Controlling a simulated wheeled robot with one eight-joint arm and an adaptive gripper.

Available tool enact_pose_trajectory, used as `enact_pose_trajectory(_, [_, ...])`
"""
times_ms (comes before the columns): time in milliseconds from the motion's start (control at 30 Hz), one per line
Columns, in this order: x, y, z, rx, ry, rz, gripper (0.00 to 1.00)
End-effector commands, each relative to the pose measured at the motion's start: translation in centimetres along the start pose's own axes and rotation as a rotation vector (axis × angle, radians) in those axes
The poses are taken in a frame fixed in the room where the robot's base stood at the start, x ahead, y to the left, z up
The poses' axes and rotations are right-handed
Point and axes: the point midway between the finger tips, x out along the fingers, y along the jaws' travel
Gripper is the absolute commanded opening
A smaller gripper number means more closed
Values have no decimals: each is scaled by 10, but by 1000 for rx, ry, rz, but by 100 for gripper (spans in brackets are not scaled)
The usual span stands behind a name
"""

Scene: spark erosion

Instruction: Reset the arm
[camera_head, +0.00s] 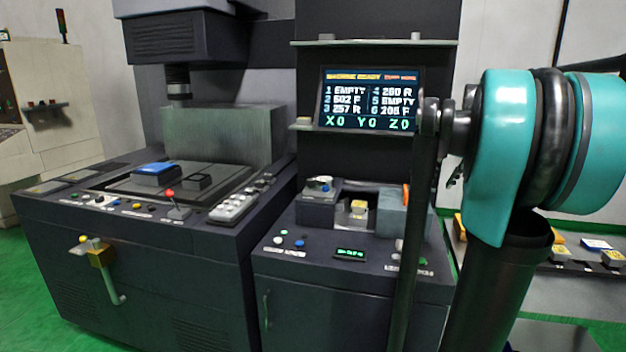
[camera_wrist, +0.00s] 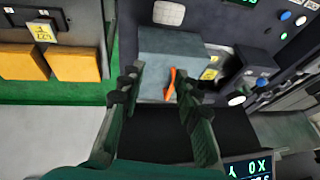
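My gripper (camera_wrist: 157,90) shows in the wrist view with its two dark green fingers spread apart. It is open, and nothing is held between the fingers. Beyond the fingertips is a grey-blue block (camera_wrist: 165,57) with an orange lever (camera_wrist: 170,83). I cannot tell the distance to it. In the head view, my teal and black arm fills the right side, and my fingers cannot be made out there. The same block (camera_head: 398,212) shows on the console, partly hidden by my arm, with its orange lever (camera_head: 406,194).
A lit screen (camera_head: 368,98) reads machine ready, above the console. The erosion machine (camera_head: 150,270) stands left, with a blue-topped part (camera_head: 155,172) on its bed. A grey bench (camera_head: 590,285) with yellow-labelled items lies right. Green floor (camera_head: 35,310) is open at left.

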Motion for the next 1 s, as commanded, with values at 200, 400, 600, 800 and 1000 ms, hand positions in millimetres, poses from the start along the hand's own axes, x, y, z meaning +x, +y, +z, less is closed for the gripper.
enact_pose_trajectory(200, [23, -13, 23, -25, -8, 6, 33])
enact_pose_trajectory(400, [53, -29, 59, -59, -19, 14, 33])
enact_pose_trajectory(600, [94, -48, 119, -110, -32, 26, 33])
enact_pose_trajectory(800, [150, -66, 229, -191, -45, 47, 33])
enact_pose_trajectory(1000, [188, -65, 337, -266, -47, 68, 33])
